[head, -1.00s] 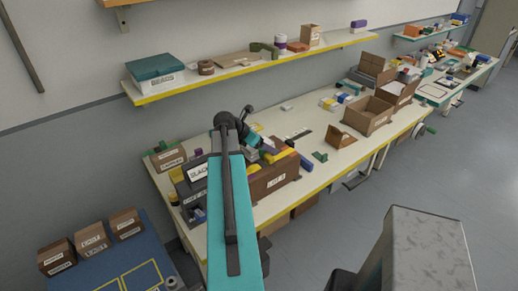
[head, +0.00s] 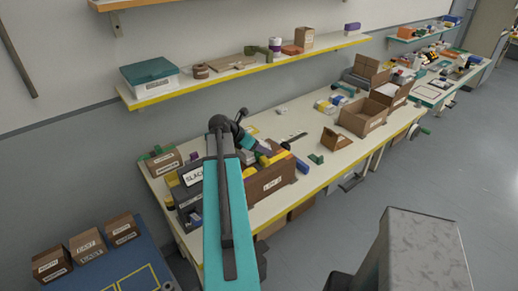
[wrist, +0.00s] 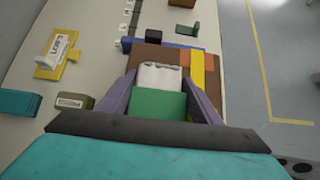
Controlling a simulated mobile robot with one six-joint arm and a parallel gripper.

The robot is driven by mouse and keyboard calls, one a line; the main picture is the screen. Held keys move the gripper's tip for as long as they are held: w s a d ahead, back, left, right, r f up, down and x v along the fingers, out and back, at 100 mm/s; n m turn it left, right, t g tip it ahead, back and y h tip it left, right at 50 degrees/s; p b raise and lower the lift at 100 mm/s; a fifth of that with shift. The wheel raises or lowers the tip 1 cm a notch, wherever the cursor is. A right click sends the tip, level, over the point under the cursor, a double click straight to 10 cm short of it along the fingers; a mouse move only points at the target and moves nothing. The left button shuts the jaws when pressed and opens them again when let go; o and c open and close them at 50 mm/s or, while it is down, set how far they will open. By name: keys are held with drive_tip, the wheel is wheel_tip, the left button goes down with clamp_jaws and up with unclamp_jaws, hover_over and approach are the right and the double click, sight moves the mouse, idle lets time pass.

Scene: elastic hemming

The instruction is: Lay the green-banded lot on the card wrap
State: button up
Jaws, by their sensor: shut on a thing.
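My gripper (wrist: 160,78) is shut on a block with a white far part and a green near part, which looks like the green-banded lot (wrist: 160,103). The block sits between the two purple-grey fingers. It is over or in front of a brown box; I cannot tell whether they touch. In the head view my arm hides most of the gripper and block. A brown folded card piece (head: 335,138), perhaps the card wrap, stands on the bench right of the brown box. I cannot be sure it is the wrap.
The brown box (head: 268,184) holds yellow and other coloured pieces. Dark labelled bins (head: 188,200) stand to its left. A green block (head: 316,158) lies on the bench to its right. An open carton (head: 362,118) stands farther right. Pale bench top (head: 315,178) is clear near the front edge.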

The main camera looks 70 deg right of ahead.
drive_tip(key=shift+r, duration=0.1)
drive_tip(key=shift+r+b, duration=0.95)
drive_tip(key=shift+r, duration=0.65)
drive_tip(key=s+a+b, duration=0.2)
drive_tip(key=s, duration=0.5)
drive_tip(key=s+a+r+b, duration=0.1)
drive_tip(key=s+a+b, duration=0.2)
drive_tip(key=s, duration=0.5)
drive_tip(key=shift+s+r, duration=0.15)
drive_tip(key=shift+r, duration=0.05)
drive_tip(key=shift+r, duration=0.1)
